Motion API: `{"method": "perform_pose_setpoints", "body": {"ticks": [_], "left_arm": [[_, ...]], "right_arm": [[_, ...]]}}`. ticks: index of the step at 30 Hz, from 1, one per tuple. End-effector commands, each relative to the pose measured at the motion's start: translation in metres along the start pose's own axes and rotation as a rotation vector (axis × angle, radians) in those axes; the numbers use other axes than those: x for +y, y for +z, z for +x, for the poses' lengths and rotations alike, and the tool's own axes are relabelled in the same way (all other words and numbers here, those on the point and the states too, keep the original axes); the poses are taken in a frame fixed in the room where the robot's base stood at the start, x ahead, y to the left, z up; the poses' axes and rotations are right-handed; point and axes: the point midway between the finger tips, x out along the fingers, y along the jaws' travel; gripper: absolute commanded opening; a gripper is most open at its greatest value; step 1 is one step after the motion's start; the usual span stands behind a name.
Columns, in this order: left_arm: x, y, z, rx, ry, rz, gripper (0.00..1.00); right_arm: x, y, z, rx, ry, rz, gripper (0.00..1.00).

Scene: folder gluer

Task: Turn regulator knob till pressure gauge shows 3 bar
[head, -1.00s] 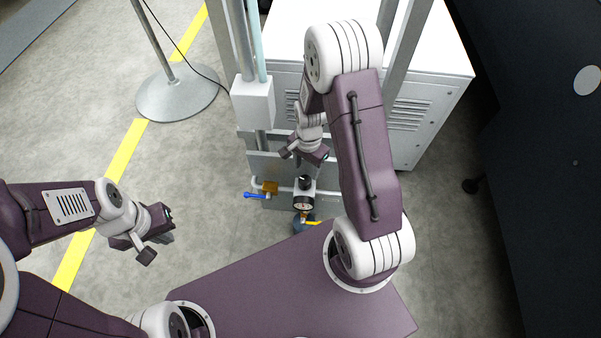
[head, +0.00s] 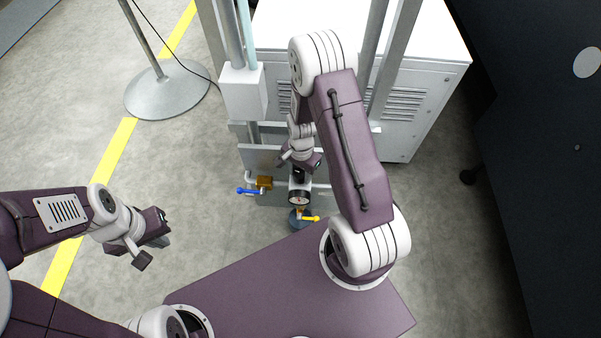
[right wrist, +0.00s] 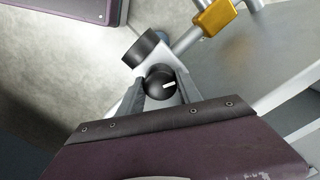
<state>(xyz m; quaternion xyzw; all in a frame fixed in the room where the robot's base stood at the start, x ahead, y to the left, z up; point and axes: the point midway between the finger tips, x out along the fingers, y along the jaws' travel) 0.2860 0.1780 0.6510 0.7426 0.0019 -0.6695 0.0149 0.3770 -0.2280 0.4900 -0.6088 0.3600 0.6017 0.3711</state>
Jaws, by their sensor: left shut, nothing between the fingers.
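The regulator knob (right wrist: 160,83) is black with a white mark and sits on a light grey body. In the right wrist view my right gripper (right wrist: 161,88) has one finger on each side of it; the fingers look open, and contact is not clear. In the head view my right gripper (head: 300,162) is over the regulator and largely hides the knob. The pressure gauge (head: 299,197) is just in front of it, its dial too small to read. The gauge's black housing (right wrist: 145,46) shows side-on in the right wrist view. My left gripper (head: 152,250) is shut and empty, away to the left.
A blue-handled valve (head: 248,191) with a brass body (head: 265,182) is left of the gauge. A yellow handle (head: 309,218) lies below the gauge. Upright posts and a grey box (head: 244,93) stand behind. Floor on the left is free around a round stand base (head: 167,92).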

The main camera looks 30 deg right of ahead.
Motion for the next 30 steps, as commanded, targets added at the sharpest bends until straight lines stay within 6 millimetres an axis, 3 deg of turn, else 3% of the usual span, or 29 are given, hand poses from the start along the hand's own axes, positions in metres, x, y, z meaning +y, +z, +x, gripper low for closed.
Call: {"method": "perform_pose_setpoints", "body": {"ticks": [12,21,22,23,30], "left_arm": [[0.0,-0.002,-0.021,0.0,0.0,0.0,0.0],[0.0,-0.002,-0.02,0.0,0.0,0.0,0.0],[0.0,-0.002,-0.02,0.0,0.0,0.0,0.0],[0.0,-0.002,-0.02,0.0,0.0,0.0,0.0],[0.0,-0.002,-0.02,0.0,0.0,0.0,0.0]], "right_arm": [[0.0,0.0,-0.001,-0.008,0.001,-0.371,0.01],[0.0,0.0,0.0,-0.007,0.0,-0.394,0.01],[0.0,0.0,0.0,-0.007,0.0,-0.393,0.44],[0.0,0.0,0.0,-0.007,0.0,-0.393,0.5],[0.0,0.0,0.0,-0.007,0.0,-0.392,0.5]]}}
